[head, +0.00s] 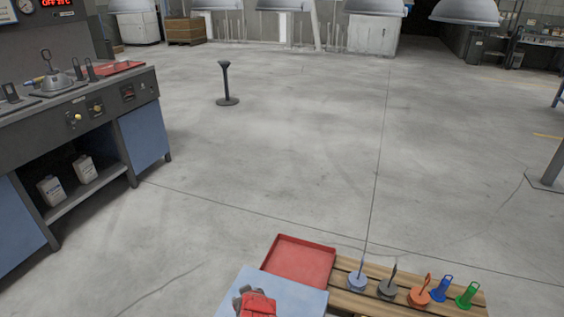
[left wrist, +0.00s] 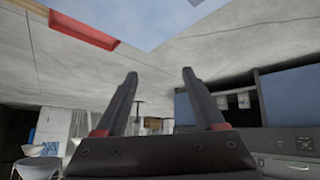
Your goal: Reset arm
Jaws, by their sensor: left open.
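My left gripper (left wrist: 160,75) shows in the left wrist view. Its two dark fingers stand wide apart with red at their bases, and nothing is between them. The left wrist view looks upside down, with the floor above and the workbench at the right. I cannot make out either arm in the head view. My right gripper is in neither view.
A red tray (head: 300,260), pale blue panel (head: 285,288) with a red-and-dark item (head: 256,304), and wooden rack (head: 345,300) of coloured handled pieces are at the bottom. A workbench (head: 145,135) stands left, a black post (head: 225,85) beyond. The middle floor is clear.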

